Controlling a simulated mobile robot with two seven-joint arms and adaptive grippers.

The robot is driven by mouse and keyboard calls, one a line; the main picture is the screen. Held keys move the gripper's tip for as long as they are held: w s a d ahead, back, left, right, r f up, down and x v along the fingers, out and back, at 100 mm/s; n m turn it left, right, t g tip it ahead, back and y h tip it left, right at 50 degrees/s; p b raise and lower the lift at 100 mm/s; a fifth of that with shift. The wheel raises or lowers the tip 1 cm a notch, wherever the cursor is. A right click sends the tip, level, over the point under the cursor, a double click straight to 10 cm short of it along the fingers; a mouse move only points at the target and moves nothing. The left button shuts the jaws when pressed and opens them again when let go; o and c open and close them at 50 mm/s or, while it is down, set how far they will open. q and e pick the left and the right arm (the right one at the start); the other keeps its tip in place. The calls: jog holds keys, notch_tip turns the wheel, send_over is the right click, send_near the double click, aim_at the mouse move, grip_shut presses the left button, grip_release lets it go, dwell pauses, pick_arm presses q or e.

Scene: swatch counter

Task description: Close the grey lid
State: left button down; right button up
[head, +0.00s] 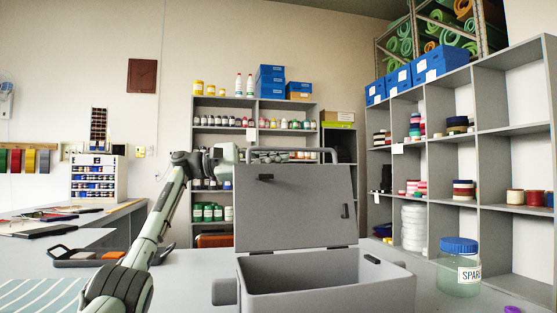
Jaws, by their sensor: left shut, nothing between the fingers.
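The grey lid (295,210) stands raised, nearly upright, at the back of an open grey box (330,292) on the counter. A grey bar handle (300,151) shows above the lid's top edge. My left arm reaches up from the lower left. My left gripper (229,155) is at the lid's upper left corner, shut, with nothing held. Its fingertips are small and partly hidden near the lid edge, and I cannot tell whether they touch it. The box interior is mostly hidden by its front wall. My right gripper is not in view.
A clear jar with a blue lid (459,245) stands right of the box. A dark tray (75,258) lies on the counter at left, behind my arm. Grey shelves (490,90) with spools stand at right, and more shelves with bottles stand behind the lid.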

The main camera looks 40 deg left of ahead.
pick_arm(q)
jog(key=shift+s+d+r, duration=0.2)
jog(key=shift+s+d, duration=0.05)
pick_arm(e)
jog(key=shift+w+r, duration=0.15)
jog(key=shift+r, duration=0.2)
